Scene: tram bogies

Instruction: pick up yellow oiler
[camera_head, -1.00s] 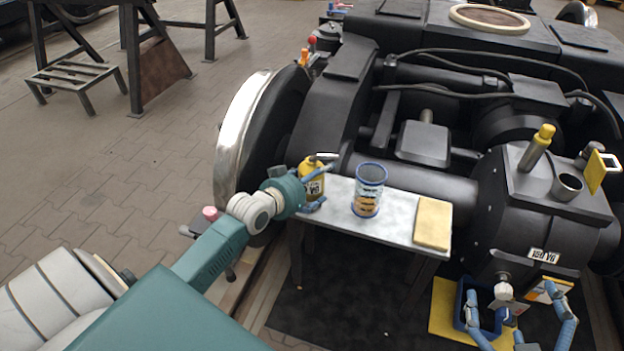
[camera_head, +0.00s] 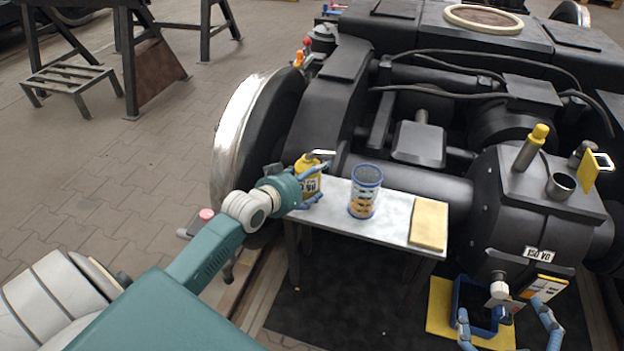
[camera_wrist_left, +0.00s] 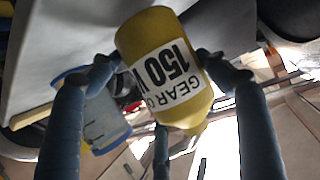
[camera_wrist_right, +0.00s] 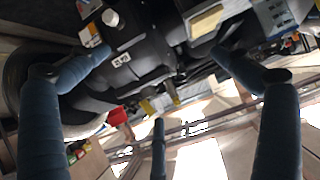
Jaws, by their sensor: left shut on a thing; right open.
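The yellow oiler (camera_head: 308,172) stands at the left end of a small grey table in the head view.
The grey table (camera_head: 393,222) also holds a blue-rimmed can (camera_head: 365,190) and a tan pad (camera_head: 429,223). A blue bin (camera_head: 462,290) stands on a yellow mat (camera_head: 438,312) by my right gripper. The black bogie and its bright wheel (camera_head: 243,125) close off the back.

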